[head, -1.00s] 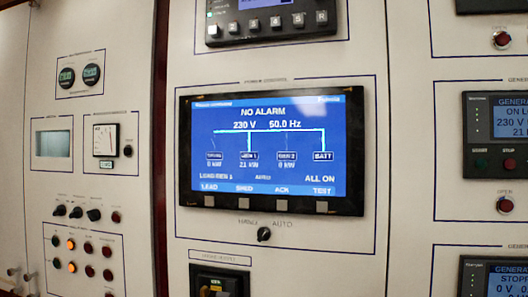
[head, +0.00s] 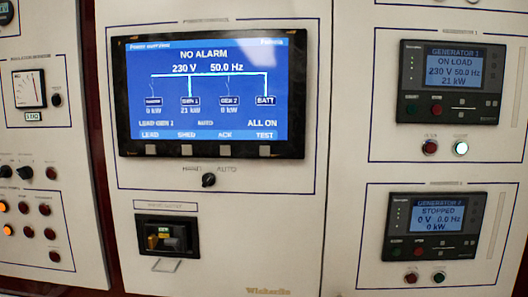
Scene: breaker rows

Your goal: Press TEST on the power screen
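The power screen (head: 212,92) is a black-framed blue display in the upper middle of the head view. It reads NO ALARM, 230 V, 50.0 Hz, with ALL ON at its lower right. Labels LEAD, SHED, ACK and TEST run along its bottom edge. The TEST label (head: 264,135) is the rightmost, and a grey square button (head: 265,151) sits right below it on the frame. Neither of my grippers shows in the head view.
A rotary knob (head: 208,180) sits below the screen, and a recessed black breaker (head: 167,236) is lower left of it. Generator 1 (head: 453,82) and generator 2 (head: 436,227) panels are on the right. An indicator panel (head: 37,215) is on the left. The panel face around the screen is clear.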

